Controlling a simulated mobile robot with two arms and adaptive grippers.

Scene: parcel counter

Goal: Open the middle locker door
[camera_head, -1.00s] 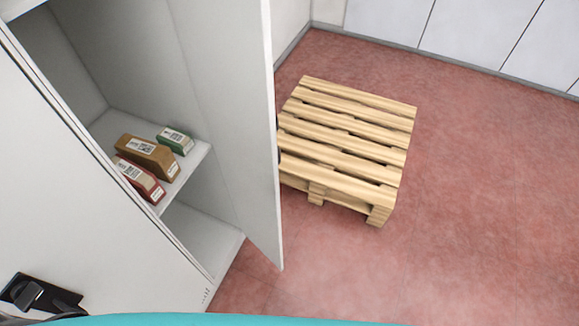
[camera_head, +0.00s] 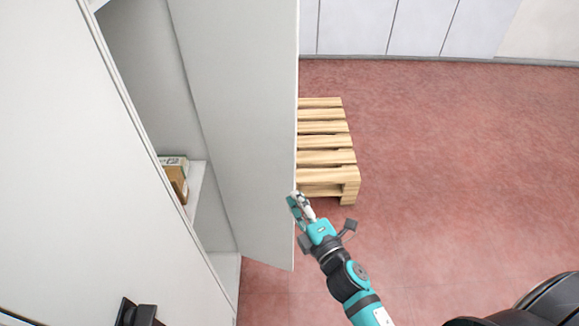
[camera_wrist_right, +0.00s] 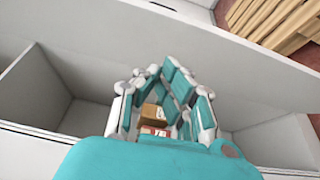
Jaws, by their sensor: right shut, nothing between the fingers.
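A tall white locker door (camera_head: 245,120) stands swung outward, wide open; the frames do not settle whether it is the middle one. Its compartment shows a shelf (camera_head: 194,190) with parcels (camera_head: 178,175), partly hidden by the locker front. My right gripper (camera_head: 297,203) is shut and empty at the door's free edge, low down; whether it touches cannot be told. In the right wrist view, the gripper (camera_wrist_right: 165,110) has the door panel (camera_wrist_right: 200,55) beyond it and parcels (camera_wrist_right: 153,118) showing between its fingers. My left gripper is not in view.
A closed white locker front (camera_head: 60,150) fills the left, with a black handle (camera_head: 135,312) at the bottom. A wooden pallet (camera_head: 325,150) lies on the red floor behind the door, partly hidden. The floor (camera_head: 460,180) to the right is clear.

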